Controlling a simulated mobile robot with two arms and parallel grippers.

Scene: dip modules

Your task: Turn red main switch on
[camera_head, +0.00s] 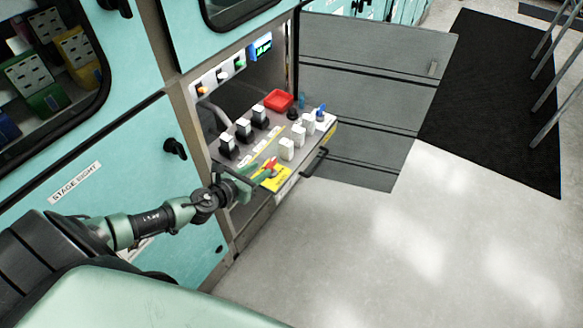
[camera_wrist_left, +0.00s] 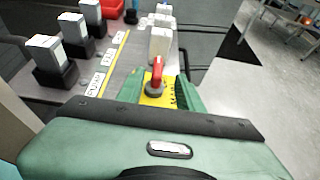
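The red main switch (camera_head: 270,164) is a small red handle on a yellow plate (camera_head: 277,181) at the near corner of the pulled-out control panel. My left gripper (camera_head: 258,177) is right at the switch, coming from the left. In the left wrist view, the red switch (camera_wrist_left: 157,74) stands upright on a dark round base between my two green fingers (camera_wrist_left: 159,92). The fingers are apart, with gaps showing on both sides of the switch, so the gripper is open. The lower part of the yellow plate is hidden by the gripper body. My right gripper is not in view.
White switch blocks (camera_head: 287,149) stand in a row just beyond the red switch. Black-based switches (camera_head: 243,129) and a red block (camera_head: 278,100) are farther back on the panel. A black handle (camera_head: 316,163) runs along the panel's front edge.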

